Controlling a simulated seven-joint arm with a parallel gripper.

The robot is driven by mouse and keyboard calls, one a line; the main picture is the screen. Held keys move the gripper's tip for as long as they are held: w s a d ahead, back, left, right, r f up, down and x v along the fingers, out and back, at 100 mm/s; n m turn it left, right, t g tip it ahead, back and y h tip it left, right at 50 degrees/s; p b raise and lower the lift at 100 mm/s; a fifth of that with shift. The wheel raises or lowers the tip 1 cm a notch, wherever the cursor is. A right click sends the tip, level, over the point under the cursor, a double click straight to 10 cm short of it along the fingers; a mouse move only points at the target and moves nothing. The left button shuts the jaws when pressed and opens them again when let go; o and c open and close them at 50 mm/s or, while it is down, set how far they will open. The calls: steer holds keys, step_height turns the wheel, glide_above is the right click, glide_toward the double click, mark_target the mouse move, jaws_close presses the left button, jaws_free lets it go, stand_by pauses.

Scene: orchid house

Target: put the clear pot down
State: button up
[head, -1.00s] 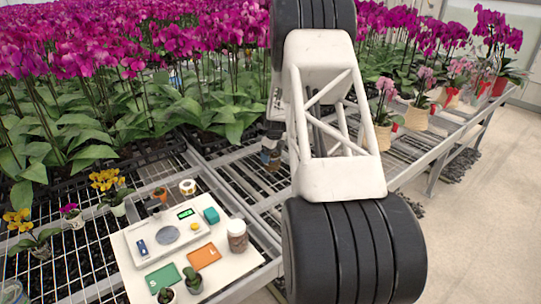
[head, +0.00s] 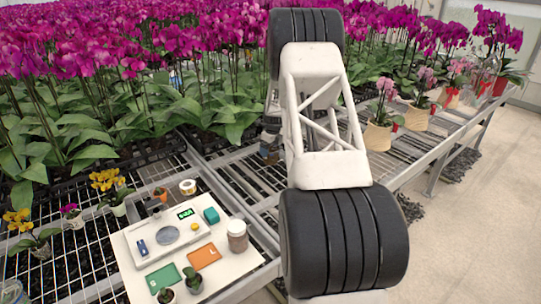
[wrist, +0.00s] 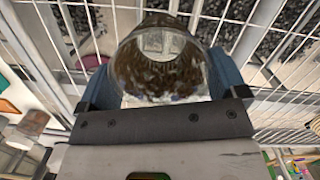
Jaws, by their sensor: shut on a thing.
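The clear pot (wrist: 160,64) shows in the wrist view, see-through, with dark brown bark-like filling inside. My gripper (wrist: 160,80) is shut on it, with one blue finger on each side of the pot. Open wire grating shows beyond and around the pot. Whether its base touches anything is hidden. In the head view my gripper (head: 269,151) is mostly hidden behind my arm, over the bench grating, and the pot cannot be made out there.
Dense orchids (head: 90,110) fill the back. Bare grating (head: 235,185) lies right of the board.

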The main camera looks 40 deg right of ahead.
steer(key=shift+f, duration=1.7)
steer(key=shift+f, duration=0.15)
steer(key=o, duration=0.6)
steer(key=r, duration=0.4)
steer(key=s+r, duration=0.1)
steer(key=r, duration=0.7)
steer(key=shift+s+d+r, duration=0.15)
steer(key=shift+s+d, duration=0.05)
steer(key=shift+d, duration=0.05)
